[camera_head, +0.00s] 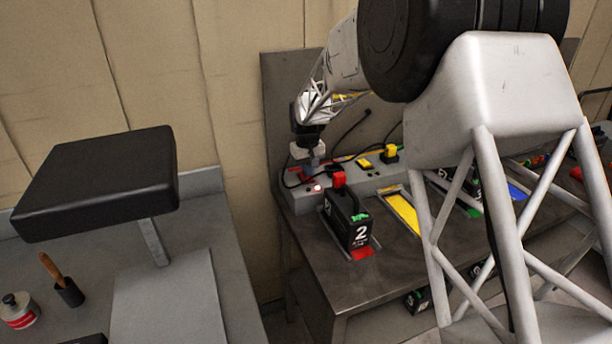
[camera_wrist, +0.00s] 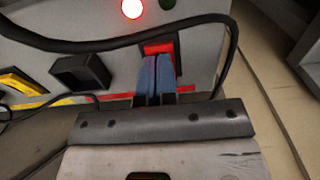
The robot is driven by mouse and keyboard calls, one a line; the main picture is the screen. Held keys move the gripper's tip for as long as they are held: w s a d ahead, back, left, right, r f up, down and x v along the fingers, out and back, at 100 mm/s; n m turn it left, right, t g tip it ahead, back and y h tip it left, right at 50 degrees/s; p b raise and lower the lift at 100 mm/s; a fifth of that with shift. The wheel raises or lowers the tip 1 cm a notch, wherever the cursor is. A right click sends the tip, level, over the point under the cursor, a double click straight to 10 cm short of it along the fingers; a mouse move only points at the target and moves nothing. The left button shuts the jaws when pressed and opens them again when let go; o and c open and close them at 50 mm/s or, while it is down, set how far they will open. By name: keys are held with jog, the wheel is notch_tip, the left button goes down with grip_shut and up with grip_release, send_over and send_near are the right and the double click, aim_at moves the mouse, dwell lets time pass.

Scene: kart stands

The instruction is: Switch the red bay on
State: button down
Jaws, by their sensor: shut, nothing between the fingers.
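A red rocker switch (camera_wrist: 160,47) in a dark frame sits on the grey charging strip (camera_wrist: 35,55). My gripper (camera_wrist: 153,68) has blue fingers, pressed together, with tips at or just in front of the switch's lower part; I cannot tell whether they touch. In the head view my gripper (camera_head: 312,168) is over the left end of the strip. A red lamp (camera_wrist: 132,8) glows beside a dark green lamp (camera_wrist: 167,3); the glow also shows in the head view (camera_head: 317,188). A black battery marked 2 (camera_head: 347,225) stands in the red bay (camera_head: 362,254).
A black cable (camera_wrist: 100,45) crosses the strip beside the switch. A black socket (camera_wrist: 80,72) is left of the fingers. A bare yellow bay (camera_head: 402,213) lies right of the battery. A black padded stand (camera_head: 100,180) is on the left bench.

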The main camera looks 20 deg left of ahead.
jog(key=shift+r, duration=2.9)
jog(key=shift+d+r, duration=0.1)
jog(key=shift+d+r, duration=0.15)
jog(key=shift+d, duration=0.1)
jog(key=s+d+r+m, duration=0.1)
jog(key=s+d+r, duration=0.4)
jog(key=d, duration=0.6)
jog(key=s+d+r+m+t, duration=0.15)
jog(key=s+d+r, duration=0.25)
jog(key=d, duration=0.7)
jog(key=s+d+r+m, duration=0.2)
jog(key=s+d+r, duration=0.3)
jog(key=d, duration=0.5)
jog(key=s+d+f+m, duration=0.1)
jog(key=s+d, duration=0.6)
jog(key=s, duration=0.2)
jog(key=s+d+f+m, duration=0.2)
jog(key=s+d, duration=0.5)
jog(key=s, duration=0.3)
jog(key=s+d+f+m+t, duration=0.1)
jog(key=s+d, duration=0.5)
jog(key=s, duration=0.4)
jog(key=shift+s+d+f+m, duration=0.25)
jog(key=shift+d+f+m, duration=0.05)
jog(key=shift+d+m, duration=0.1)
